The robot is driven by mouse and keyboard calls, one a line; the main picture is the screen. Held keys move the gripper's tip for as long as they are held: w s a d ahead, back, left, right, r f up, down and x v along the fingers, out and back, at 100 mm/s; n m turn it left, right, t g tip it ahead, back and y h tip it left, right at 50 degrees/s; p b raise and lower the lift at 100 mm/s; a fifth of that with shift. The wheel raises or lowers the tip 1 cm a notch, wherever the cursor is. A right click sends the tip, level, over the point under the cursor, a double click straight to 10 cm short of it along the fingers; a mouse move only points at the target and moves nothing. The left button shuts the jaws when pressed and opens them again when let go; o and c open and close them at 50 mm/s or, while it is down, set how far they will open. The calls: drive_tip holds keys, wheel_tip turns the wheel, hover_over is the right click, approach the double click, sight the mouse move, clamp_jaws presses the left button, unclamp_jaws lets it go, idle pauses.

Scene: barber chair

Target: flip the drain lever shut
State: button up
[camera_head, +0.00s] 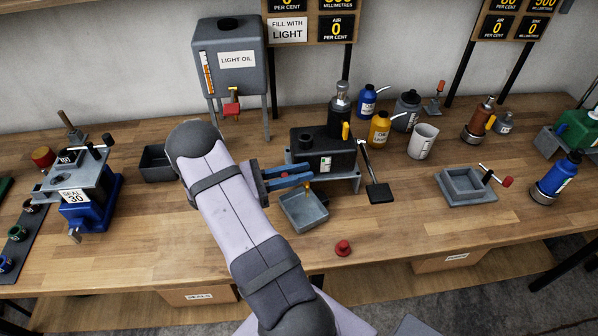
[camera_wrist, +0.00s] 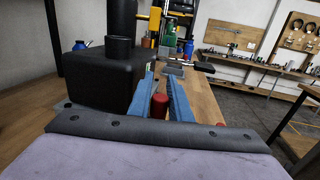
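The drain lever appears to be the red-tipped piece (camera_wrist: 159,106) low on the front of the black tank (camera_head: 318,150). In the wrist view it stands upright between the two blue fingers of my gripper (camera_wrist: 162,82), with the fingers apart. In the head view my gripper (camera_head: 312,173) reaches in from the left along the tank's front, and the lever is mostly hidden by the fingers. A thin amber stream or spout (camera_head: 308,188) shows just below the fingertips, above a grey square tray (camera_head: 290,213). I cannot tell whether a finger touches the lever.
A red stopper (camera_head: 343,248) lies on the bench in front of the tray. A black-footed stand (camera_head: 379,192) is right of the tank. A light oil tank (camera_head: 229,60) with a red tap stands behind my arm. The bench front right of the stopper is clear.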

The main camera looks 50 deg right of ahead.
clamp_jaws()
drive_tip(key=shift+w+d+f+m+g+y+b, duration=0.1)
drive_tip(key=shift+f+m+g+y+b, duration=0.1)
drive_tip(key=shift+m+g+y+b, duration=0.45)
drive_tip(key=shift+w+m+g+y+b, duration=0.1)
drive_tip(key=shift+m+g+y+b, duration=0.25)
drive_tip(key=shift+g+b, duration=0.35)
drive_tip(key=shift+r, duration=0.15)
drive_tip(key=shift+o, duration=1.5)
unclamp_jaws()
